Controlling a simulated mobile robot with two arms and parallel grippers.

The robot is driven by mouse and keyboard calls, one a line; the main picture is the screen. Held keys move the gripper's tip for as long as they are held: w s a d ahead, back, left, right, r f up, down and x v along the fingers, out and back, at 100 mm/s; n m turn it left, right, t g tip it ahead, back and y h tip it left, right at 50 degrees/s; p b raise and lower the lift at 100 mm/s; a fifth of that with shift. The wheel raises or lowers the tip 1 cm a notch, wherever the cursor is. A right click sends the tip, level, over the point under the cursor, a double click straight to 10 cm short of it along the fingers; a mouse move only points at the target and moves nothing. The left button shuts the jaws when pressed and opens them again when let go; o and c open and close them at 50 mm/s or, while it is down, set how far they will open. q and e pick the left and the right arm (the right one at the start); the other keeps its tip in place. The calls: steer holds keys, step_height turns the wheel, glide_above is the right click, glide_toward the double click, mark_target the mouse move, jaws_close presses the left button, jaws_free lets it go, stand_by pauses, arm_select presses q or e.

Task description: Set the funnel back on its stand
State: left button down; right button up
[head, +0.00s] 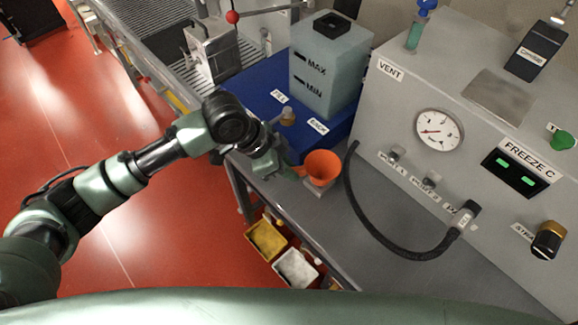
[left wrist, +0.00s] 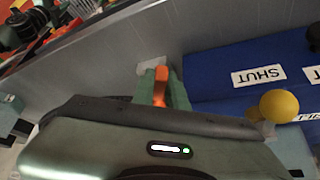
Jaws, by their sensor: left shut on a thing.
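The orange funnel (head: 322,168) is upright, mouth up, over the grey bench, just in front of the blue base. My left gripper (head: 293,170) is shut on its left side, at what looks like a handle. In the left wrist view the orange part (left wrist: 160,86) sits between the two green fingers (left wrist: 162,96). A small pale plate, perhaps the stand (head: 320,190), shows just below the funnel; its corner also shows in the left wrist view (left wrist: 150,66). I cannot tell whether the funnel touches it or is above it. My right gripper is not in view.
A tank marked MAX and MIN (head: 326,70) stands on the blue base (head: 254,98), which has small valves. A black hose (head: 372,222) curves over the bench (head: 352,250) to the right. The grey gauge panel (head: 400,100) is beyond. Yellow (head: 266,240) and white bins sit below.

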arm_select(q)
steer(key=shift+f, duration=0.7)
steer(key=c, duration=1.3)
jaws_free()
steer(key=shift+c, duration=0.2)
